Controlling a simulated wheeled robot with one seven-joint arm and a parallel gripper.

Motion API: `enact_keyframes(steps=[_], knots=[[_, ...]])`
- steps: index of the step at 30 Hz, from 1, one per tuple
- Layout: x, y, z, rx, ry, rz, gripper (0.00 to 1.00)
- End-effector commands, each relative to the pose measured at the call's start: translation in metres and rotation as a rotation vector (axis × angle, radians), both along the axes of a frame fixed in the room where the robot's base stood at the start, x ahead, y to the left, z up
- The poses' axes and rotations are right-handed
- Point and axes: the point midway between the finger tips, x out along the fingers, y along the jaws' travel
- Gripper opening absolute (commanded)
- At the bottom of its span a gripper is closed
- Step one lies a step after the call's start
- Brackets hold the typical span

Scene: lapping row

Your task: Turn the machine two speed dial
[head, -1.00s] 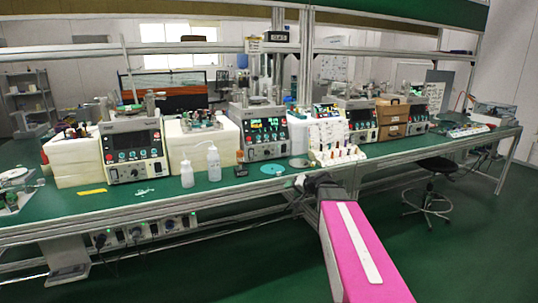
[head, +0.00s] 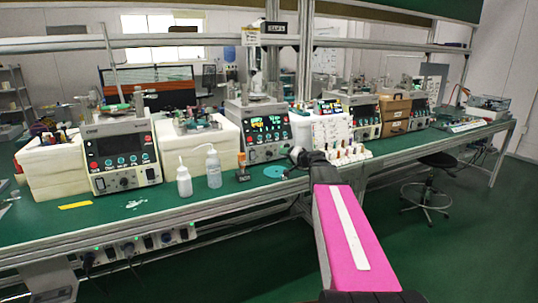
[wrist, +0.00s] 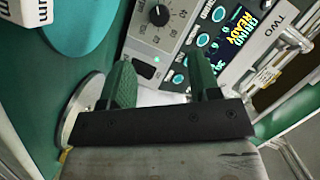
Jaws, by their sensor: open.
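Machine two (head: 262,128) is a grey box with a lit display, in the middle of the bench in the head view. In the wrist view its panel (wrist: 190,35) is tilted, with a "TWO" label and a display reading READY. Its black speed dial (wrist: 158,14) with a white pointer shows at the top of the wrist view. My gripper (wrist: 161,78) is open and empty, its two green fingers spread below the dial and apart from it. In the head view my gripper (head: 300,157) is a dark shape at the bench front, right of machine two; its fingers are unclear there.
Machine one (head: 122,155) is at left. A stool (head: 437,165) stands at right.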

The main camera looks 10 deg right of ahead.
Motion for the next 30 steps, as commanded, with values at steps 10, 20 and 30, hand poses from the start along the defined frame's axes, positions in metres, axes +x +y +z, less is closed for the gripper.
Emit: enact_keyframes(steps=[10,20,30], knots=[[0.036,0.021,-0.009,0.000,0.000,0.002,0.57],[0.080,0.049,-0.021,0.001,0.002,0.001,0.57],[0.087,0.055,-0.023,0.000,0.001,0.001,0.57]])
